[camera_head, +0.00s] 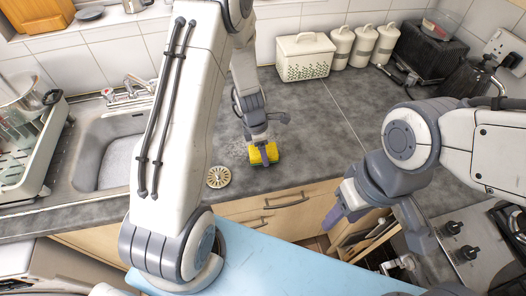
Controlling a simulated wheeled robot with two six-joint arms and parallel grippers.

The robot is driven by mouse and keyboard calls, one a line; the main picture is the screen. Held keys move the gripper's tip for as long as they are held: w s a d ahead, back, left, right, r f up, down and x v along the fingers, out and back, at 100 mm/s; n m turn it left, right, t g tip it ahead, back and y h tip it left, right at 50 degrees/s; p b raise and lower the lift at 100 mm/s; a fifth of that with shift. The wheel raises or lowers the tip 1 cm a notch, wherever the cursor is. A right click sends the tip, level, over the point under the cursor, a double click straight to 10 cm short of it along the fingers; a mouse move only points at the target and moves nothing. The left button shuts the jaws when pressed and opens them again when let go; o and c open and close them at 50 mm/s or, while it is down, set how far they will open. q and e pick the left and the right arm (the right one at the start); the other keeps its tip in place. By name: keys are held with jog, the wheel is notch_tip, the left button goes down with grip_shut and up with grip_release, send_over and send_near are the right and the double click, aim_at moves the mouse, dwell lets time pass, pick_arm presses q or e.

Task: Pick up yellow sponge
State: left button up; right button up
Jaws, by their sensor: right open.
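The yellow sponge (271,152) lies on the grey worktop close to its front edge, right of the sink. My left gripper (268,138) points down at the sponge from above, and its lower part covers some of the sponge. Whether its fingers are apart or closed on the sponge cannot be told. My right gripper (382,219) is open and empty, in front of the worktop at the lower right, well away from the sponge.
A round beige slotted disc (218,177) lies left of the sponge. The sink (85,160) and a dish rack (50,150) are at left. A white bread bin (304,57), canisters (363,44) and a toaster (430,50) stand behind. A hob (465,245) is at lower right.

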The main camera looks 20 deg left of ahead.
aim_at(268, 152)
pick_arm(q)
jog(key=r, duration=0.2)
jog(key=d+r, duration=0.1)
jog(key=r, duration=0.2)
jog(key=shift+s+p, duration=0.15)
jog(key=shift+p, duration=0.15)
jog(key=s+d+r, duration=0.3)
jog(key=d+r, duration=0.3)
jog(key=d, duration=0.4)
jog(key=shift+s, duration=0.25)
jog(key=shift+r, duration=0.1)
